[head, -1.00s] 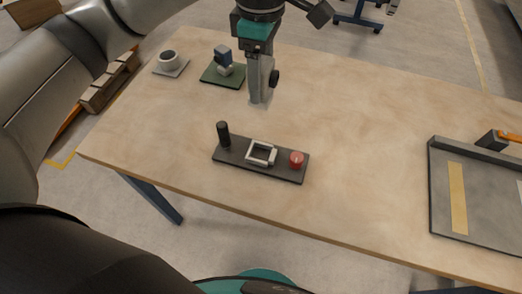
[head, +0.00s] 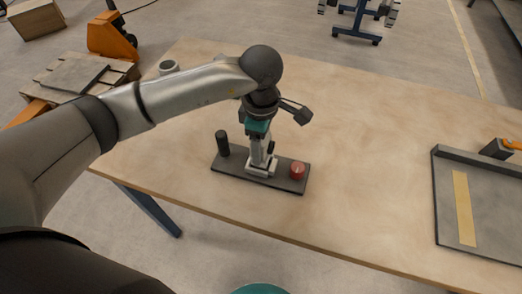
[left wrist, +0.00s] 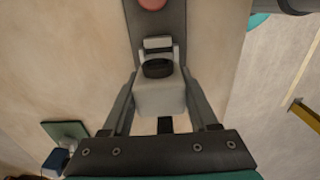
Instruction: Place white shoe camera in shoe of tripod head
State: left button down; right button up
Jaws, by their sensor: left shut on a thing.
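The tripod head is a dark plate (head: 230,162) on the table with a black upright handle (head: 222,143), a red knob (head: 297,170) and a pale square shoe (head: 262,168). My left gripper (head: 262,158) is above the shoe, pointing down. It is shut on the white camera (left wrist: 160,97), whose dark round lens (left wrist: 158,68) shows between the fingers in the left wrist view. The camera's lower end is at the shoe; I cannot tell whether it is seated in it. The gripper hides much of both in the head view. My right gripper is not in view.
A grey tray (head: 447,200) lies at the table's right. A pale round item (head: 168,66) stands at the back left, partly behind my left arm. A blue item (left wrist: 55,160) by a green plate (left wrist: 62,128) shows in the left wrist view. The table's middle right is clear.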

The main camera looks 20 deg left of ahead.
pick_arm(q)
jog(key=shift+f, duration=1.15)
jog(key=shift+f+b, duration=0.2)
jog(key=shift+b, duration=0.1)
jog(key=shift+c, duration=0.8)
grip_release()
jog(key=shift+r, duration=0.1)
jog(key=shift+r+p, duration=0.2)
jog(key=shift+p, duration=0.15)
notch_tip(320, 180, up, 12)
jog(key=shift+f+p, duration=0.1)
jog(key=shift+p, duration=0.45)
